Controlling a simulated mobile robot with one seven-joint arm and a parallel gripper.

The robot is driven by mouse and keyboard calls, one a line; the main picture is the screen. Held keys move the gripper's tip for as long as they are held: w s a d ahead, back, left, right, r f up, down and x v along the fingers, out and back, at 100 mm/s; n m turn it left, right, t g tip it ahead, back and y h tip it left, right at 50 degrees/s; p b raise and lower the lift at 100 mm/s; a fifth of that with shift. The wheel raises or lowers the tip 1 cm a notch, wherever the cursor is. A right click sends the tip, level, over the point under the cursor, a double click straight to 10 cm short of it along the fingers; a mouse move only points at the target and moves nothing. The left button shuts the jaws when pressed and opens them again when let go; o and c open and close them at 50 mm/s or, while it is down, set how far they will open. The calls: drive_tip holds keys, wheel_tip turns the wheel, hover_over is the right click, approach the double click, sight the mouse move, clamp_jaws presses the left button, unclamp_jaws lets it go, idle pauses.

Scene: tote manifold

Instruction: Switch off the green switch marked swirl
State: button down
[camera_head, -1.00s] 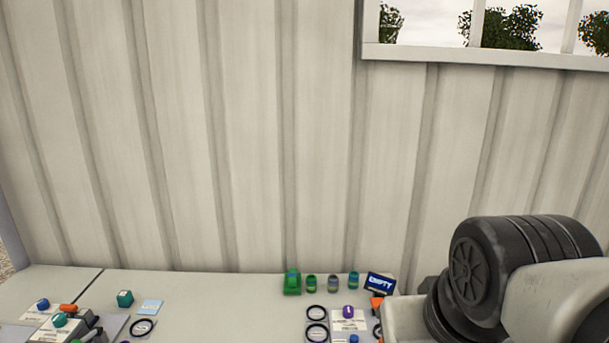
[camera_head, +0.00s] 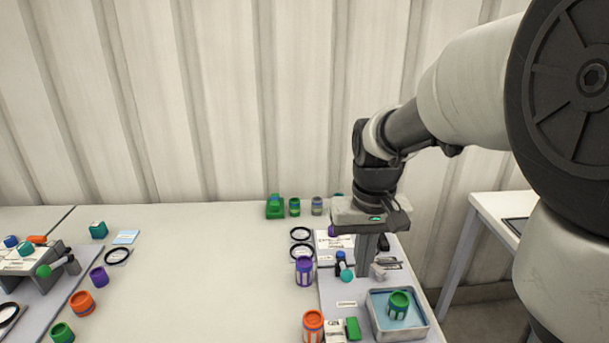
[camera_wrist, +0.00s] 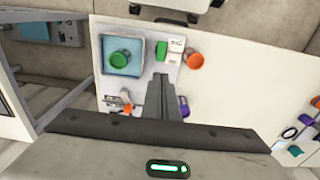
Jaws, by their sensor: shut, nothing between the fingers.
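A small green block (camera_head: 353,328), which may be the green switch, sits on the grey panel (camera_head: 335,290) at the near right of the table. I cannot read a swirl mark or tell the switch's position. My gripper (camera_head: 367,277) is shut and empty, pointing down over the panel, farther back than the green block. It also shows in the wrist view (camera_wrist: 159,77). It hides part of the panel.
A shallow blue tray (camera_head: 424,334) with a green jar (camera_head: 398,304) stands right of the green block. An orange jar (camera_head: 313,325) and a purple jar (camera_head: 304,271) stand to the left. Small teal and blue items are near my fingers. The table's middle is clear.

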sight(352, 320)
drive_tip(key=shift+w+f, duration=0.2)
drive_tip(key=shift+f, duration=0.3)
drive_tip(key=shift+w+f, duration=0.15)
drive_tip(key=shift+f, duration=0.3)
wheel_tip(352, 320, down, 14)
drive_tip(key=b, duration=0.3)
drive_tip(key=shift+w+b, duration=0.15)
drive_tip(key=shift+b, duration=0.2)
drive_tip(key=shift+w+f, duration=0.1)
drive_tip(key=shift+f, duration=0.25)
drive_tip(key=shift+s, duration=0.2)
